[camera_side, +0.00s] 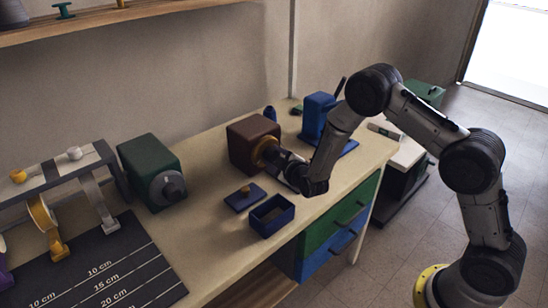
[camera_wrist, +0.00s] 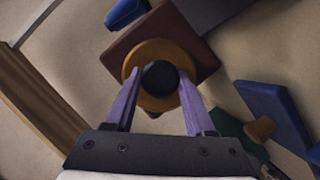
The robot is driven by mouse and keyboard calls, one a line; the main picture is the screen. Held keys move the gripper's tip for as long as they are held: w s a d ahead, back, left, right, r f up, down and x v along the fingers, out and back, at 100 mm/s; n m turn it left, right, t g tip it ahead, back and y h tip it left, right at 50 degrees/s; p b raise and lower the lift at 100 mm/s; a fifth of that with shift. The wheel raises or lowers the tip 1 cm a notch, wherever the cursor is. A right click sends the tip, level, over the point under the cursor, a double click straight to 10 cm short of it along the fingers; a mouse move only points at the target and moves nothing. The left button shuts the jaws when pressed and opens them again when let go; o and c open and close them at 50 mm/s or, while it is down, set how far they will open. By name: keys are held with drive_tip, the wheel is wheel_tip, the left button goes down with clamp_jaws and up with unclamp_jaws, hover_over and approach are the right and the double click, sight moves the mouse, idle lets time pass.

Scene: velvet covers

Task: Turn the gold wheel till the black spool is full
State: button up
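The gold wheel (camera_side: 265,152) is a round disc on the front of a brown box (camera_side: 247,137) on the bench. In the wrist view the gold wheel (camera_wrist: 147,99) has a round black piece (camera_wrist: 160,76) at its centre; I cannot tell whether this is the black spool, or how full it is. My gripper (camera_side: 281,160) is right up at the wheel. In the wrist view my gripper (camera_wrist: 160,72) has one purple finger on each side of the black piece, tips close to its edges. Whether they touch it is unclear. My gripper partly hides the wheel in the side view.
A green box with a grey knob (camera_side: 168,188) stands left of the brown box. A ribbon rack (camera_side: 65,172) and black ruled mat (camera_side: 105,275) are farther left. A blue open box (camera_side: 272,216) and blue lid (camera_side: 245,197) lie in front; a blue device (camera_side: 318,112) stands behind, right.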

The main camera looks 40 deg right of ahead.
clamp_jaws()
drive_tip(key=shift+d+r+m+y, duration=0.15)
drive_tip(key=shift+m+y, duration=0.35)
drive_tip(key=shift+m, duration=0.6)
drive_tip(key=shift+m+g+y, duration=0.3)
drive_tip(key=shift+m+y, duration=0.6)
drive_tip(key=shift+m, duration=0.3)
drive_tip(key=m+y, duration=0.2)
drive_tip(key=m, duration=0.1)
drive_tip(key=shift+d+m+y, duration=0.15)
drive_tip(key=shift+m+y, duration=0.15)
drive_tip(key=shift+m, duration=0.1)
drive_tip(key=o, duration=0.6)
unclamp_jaws()
